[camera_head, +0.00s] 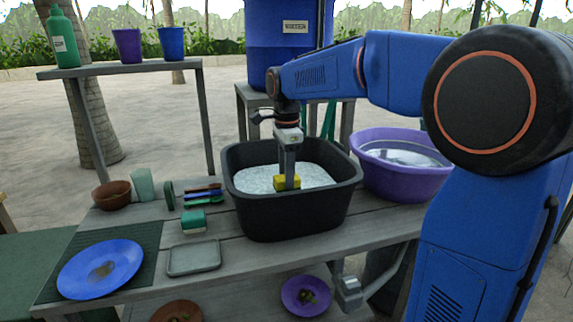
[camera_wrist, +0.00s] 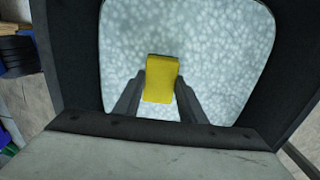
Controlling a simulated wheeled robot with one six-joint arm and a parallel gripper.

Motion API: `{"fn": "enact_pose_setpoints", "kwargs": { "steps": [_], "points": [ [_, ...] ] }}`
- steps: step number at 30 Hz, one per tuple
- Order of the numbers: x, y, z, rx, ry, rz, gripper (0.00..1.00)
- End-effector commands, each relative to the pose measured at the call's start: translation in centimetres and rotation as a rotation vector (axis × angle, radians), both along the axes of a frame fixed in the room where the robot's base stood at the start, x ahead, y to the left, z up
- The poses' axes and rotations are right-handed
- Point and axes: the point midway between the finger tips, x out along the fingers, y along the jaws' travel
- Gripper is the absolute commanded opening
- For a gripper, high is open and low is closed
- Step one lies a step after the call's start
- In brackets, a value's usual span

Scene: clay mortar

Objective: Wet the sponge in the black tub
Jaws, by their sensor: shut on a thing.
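The black tub (camera_head: 293,220) stands on the wooden table and holds pale, foamy-looking water (camera_head: 258,179). My gripper (camera_head: 287,177) reaches straight down inside the tub. It is shut on the yellow sponge (camera_head: 286,184). In the head view the sponge is at the water's surface or just above it; I cannot tell whether it touches. In the wrist view the sponge (camera_wrist: 161,79) sits between the two dark fingers (camera_wrist: 158,100), with the pale water behind it and the dark tub wall (camera_wrist: 75,60) around.
A purple basin (camera_head: 400,180) with water stands right of the tub. Left are a grey tray (camera_head: 194,258), a green-and-white brush or sponge (camera_head: 193,222), a brown bowl (camera_head: 112,195) and a blue plate (camera_head: 100,269) on a dark mat. A blue barrel (camera_head: 280,45) stands behind.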

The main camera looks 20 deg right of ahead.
Motion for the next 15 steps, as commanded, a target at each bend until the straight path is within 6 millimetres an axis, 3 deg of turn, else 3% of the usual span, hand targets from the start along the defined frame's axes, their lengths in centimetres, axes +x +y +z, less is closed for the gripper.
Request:
{"fn": "enact_pose_setpoints", "kwargs": {
  "steps": [15],
  "points": [
    [0.0, 0.0, -5.1, 0.000, 0.001, 0.000, 0.19]
  ]
}}
